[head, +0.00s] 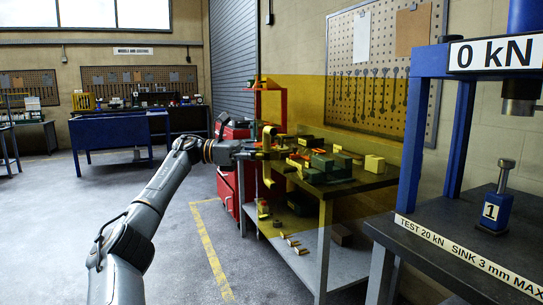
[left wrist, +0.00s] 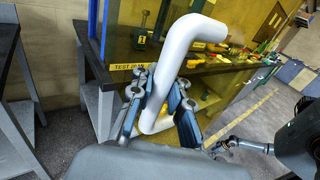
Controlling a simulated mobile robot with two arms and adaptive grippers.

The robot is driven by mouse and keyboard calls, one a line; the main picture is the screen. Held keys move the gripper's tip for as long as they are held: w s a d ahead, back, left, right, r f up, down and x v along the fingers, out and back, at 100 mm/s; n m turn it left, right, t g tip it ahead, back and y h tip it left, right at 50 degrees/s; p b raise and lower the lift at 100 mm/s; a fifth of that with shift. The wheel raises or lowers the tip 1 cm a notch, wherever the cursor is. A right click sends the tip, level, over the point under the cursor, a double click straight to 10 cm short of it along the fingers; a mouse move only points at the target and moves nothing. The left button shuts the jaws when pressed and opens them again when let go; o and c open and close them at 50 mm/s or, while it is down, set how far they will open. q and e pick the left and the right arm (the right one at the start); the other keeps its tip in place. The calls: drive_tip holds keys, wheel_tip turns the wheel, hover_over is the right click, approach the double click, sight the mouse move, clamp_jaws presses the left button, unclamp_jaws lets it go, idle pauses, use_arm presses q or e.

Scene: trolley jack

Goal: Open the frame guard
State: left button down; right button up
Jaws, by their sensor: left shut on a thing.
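The frame guard (head: 300,105) is a see-through yellow panel. In the head view it stands out to the left of the blue press frame (head: 412,140), and the front of the press is uncovered. My left gripper (head: 262,151) is at the guard's outer left edge. In the left wrist view its fingers (left wrist: 160,112) are shut around the guard's pale bent tube handle (left wrist: 176,62). The yellow guard panel also shows beside and behind the handle (left wrist: 228,88). A small grey arm end, probably my right gripper (left wrist: 222,146), shows at the lower right; its jaws are too small to read.
The jack marked 1 (head: 492,210) stands on the press bed (head: 450,238). Behind the guard are a workbench (head: 345,186) with green and yellow items and a red tool cabinet (head: 230,170). A blue table (head: 115,130) stands at the back left. The floor on the left is open.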

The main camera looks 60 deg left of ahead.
use_arm(q)
drive_tip(key=shift+s+r, duration=0.1)
drive_tip(key=shift+r, duration=0.05)
use_arm(e)
drive_tip(key=shift+d, duration=0.15)
use_arm(q)
drive_tip(key=c, duration=1.7)
unclamp_jaws()
drive_tip(key=o, duration=0.4)
drive_tip(key=shift+s+a+r, duration=0.1)
drive_tip(key=shift+s+a, duration=0.15)
drive_tip(key=shift+s, duration=0.3)
drive_tip(key=shift+w+d, duration=0.1)
drive_tip(key=shift+w, duration=0.2)
drive_tip(key=shift+v, duration=3.85)
use_arm(e)
drive_tip(key=shift+s, duration=0.15)
